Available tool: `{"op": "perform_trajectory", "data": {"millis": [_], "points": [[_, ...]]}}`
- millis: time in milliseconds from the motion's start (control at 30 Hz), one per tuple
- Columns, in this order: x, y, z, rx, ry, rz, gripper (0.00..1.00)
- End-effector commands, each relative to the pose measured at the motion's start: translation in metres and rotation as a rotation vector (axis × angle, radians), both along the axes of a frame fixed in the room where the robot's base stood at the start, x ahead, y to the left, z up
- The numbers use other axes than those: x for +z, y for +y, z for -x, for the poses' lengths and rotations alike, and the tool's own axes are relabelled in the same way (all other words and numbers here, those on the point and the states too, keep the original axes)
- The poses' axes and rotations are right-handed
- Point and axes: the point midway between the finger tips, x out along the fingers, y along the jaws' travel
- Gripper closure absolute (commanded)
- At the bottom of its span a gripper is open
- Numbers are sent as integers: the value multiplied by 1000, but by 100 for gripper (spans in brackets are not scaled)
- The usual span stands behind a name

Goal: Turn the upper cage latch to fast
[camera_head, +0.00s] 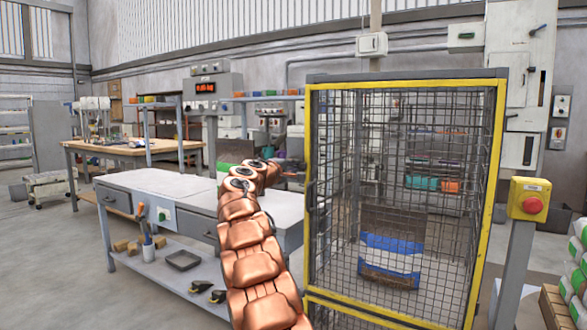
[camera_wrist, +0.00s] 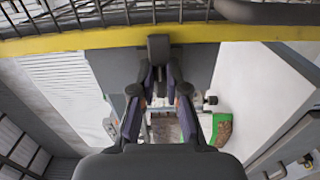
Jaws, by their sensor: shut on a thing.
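The upper cage latch (camera_wrist: 158,48) is a small dark block on the cage's yellow frame bar (camera_wrist: 225,34) in the wrist view. My gripper (camera_wrist: 160,76) has its two dark fingers closed around the latch's near end. The fingers hide part of the latch, and I cannot read its setting. The fingers and the latch cannot be made out there.
A grey workbench (camera_head: 160,183) stands left of the cage, close behind my arm. A red stop button (camera_head: 532,205) on a yellow box stands at the right. A blue and white bag (camera_head: 390,262) is inside the cage. Open floor lies at the left.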

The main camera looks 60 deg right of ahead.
Motion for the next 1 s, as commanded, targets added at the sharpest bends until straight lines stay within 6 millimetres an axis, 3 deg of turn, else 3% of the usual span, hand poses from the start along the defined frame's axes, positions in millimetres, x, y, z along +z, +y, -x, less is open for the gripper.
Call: {"op": "perform_trajectory", "data": {"millis": [100, 133, 333, 733, 1000], "points": [[-2, 0, 0, 0, 0, -3, 100], [-2, 0, 0, -1, 0, -3, 84], [-1, 0, 0, 0, 0, -2, 63], [0, 2, 0, 0, 1, 0, 61], [1, 21, 1, 1, 2, 0, 61]]}}
